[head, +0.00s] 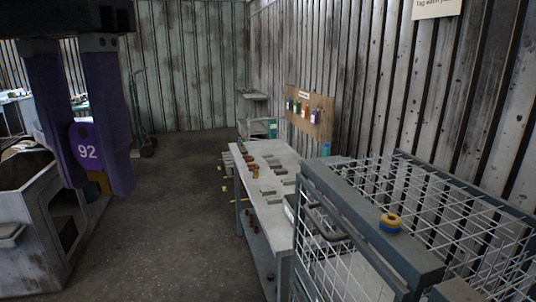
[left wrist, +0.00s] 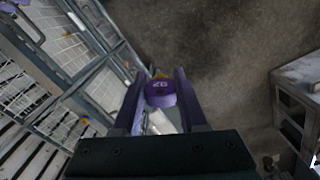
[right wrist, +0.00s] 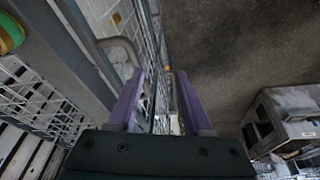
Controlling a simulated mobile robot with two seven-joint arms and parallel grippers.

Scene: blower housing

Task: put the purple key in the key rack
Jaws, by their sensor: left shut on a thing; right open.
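The purple key (head: 86,152) has a purple tag marked 92, with a brass-coloured part below it. My left gripper (head: 98,186) is shut on it, holding it in the air at the left of the head view. The key also shows between the fingers in the left wrist view (left wrist: 161,93). The key rack (head: 310,112) is a brown board on the right wall, far from the key, with several coloured tags on it. Its details are too small to tell. My right gripper (right wrist: 160,78) is open and empty, beside wire mesh; it is not seen in the head view.
A wire cage (head: 330,225) fills the right foreground, with a yellow and blue roll (head: 390,222) on top. A long workbench (head: 270,190) with several small parts stands beyond it, before the rack. A grey metal housing (head: 30,225) is at left. The floor (head: 185,210) between is clear.

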